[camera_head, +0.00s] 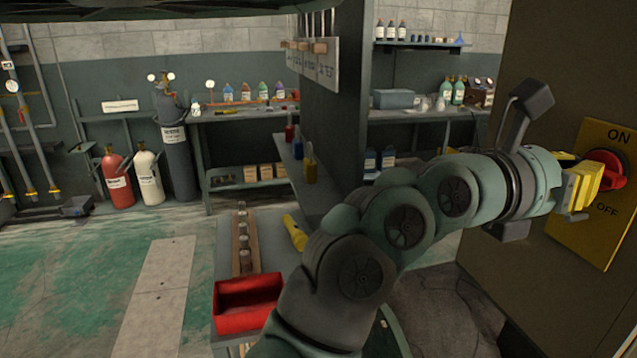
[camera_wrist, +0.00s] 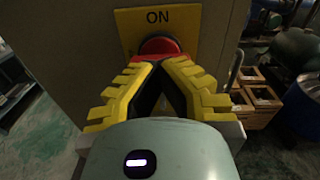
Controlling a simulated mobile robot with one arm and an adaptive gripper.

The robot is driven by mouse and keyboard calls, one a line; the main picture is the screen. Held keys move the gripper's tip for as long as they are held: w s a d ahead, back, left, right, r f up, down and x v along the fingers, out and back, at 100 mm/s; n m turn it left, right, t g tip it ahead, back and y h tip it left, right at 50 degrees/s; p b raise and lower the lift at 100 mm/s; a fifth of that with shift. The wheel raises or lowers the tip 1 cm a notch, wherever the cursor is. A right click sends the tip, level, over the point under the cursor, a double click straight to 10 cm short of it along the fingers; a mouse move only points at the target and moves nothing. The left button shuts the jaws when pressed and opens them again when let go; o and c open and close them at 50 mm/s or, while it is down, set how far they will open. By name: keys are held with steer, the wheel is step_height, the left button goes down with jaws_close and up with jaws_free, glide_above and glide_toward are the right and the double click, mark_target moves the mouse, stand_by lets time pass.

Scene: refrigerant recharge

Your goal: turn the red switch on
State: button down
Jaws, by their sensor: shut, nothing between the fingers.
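The red switch (camera_head: 607,168) sits on a yellow plate (camera_head: 590,236) on the dark cabinet at the right of the head view. The plate reads ON at the top and OFF lower down. In the wrist view the red switch (camera_wrist: 159,46) shows just beyond my fingertips, under the word ON on the plate (camera_wrist: 128,20). My gripper (camera_head: 598,180) has yellow fingers, which meet at their tips (camera_wrist: 158,66) with nothing between them. The tips are right at the switch's lower part; whether they touch it I cannot tell. The fingers hide part of the switch and plate.
The cabinet face (camera_head: 520,250) stands close in front of my gripper. A red bin (camera_head: 247,303) is on a low bench left of my arm. Gas cylinders (camera_head: 175,150) and shelves of bottles line the back wall.

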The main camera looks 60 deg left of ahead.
steer(key=shift+m+b, duration=0.5)
steer(key=shift+b, duration=0.45)
steer(key=c, duration=1.7)
jaws_free()
steer(key=o, duration=0.6)
steer(key=b+v, duration=0.5)
steer(key=v, duration=0.4)
